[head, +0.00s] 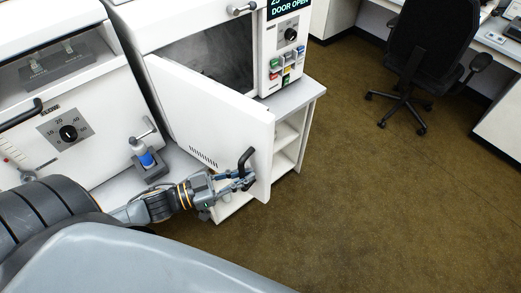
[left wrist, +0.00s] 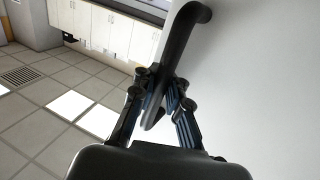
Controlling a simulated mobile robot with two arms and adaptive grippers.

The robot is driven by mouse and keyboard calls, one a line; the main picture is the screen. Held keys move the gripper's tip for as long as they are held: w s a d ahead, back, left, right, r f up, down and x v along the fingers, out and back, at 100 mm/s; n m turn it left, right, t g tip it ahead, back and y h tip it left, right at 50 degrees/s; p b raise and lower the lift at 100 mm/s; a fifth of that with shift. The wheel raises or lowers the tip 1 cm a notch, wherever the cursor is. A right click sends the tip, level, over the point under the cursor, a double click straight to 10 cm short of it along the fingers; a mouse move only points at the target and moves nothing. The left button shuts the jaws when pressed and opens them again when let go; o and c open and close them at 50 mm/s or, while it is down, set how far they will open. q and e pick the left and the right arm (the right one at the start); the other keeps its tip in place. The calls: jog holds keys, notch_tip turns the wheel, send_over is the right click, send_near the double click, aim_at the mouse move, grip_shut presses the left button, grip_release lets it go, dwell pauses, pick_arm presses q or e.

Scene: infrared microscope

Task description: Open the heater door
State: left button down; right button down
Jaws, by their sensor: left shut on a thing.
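The white heater door (head: 215,118) stands part way open, swung out from the heater box, and the dark inside (head: 212,62) shows behind it. The heater's display reads "DOOR OPEN" (head: 291,8). My left gripper (head: 246,177) is shut on the black door handle (head: 247,160) near the door's free edge. In the left wrist view the fingers (left wrist: 163,100) close around the lower part of the dark curved handle (left wrist: 180,45), with the pale door face (left wrist: 260,70) to the right. My right gripper is in neither view.
A white cabinet with open shelves (head: 312,97) stands under the heater. A fume-hood-like unit with a dial (head: 68,132) is at the left. Open brown floor and a black chair (head: 428,40) are at the right.

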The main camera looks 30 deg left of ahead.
pick_arm(q)
jog(key=s+a+m+g+h+p, duration=0.1)
jog(key=s+a+m+g+h, duration=0.2)
jog(key=s, duration=0.5)
jog(key=shift+s+a+g, duration=0.2)
jog(key=shift+a+g, duration=0.1)
jog(key=shift+a, duration=0.2)
jog(key=c, duration=1.3)
grip_release()
jog(key=shift+c, duration=0.2)
jog(key=v, duration=1.2)
jog(key=shift+a+f, duration=0.1)
jog(key=shift+a, duration=0.05)
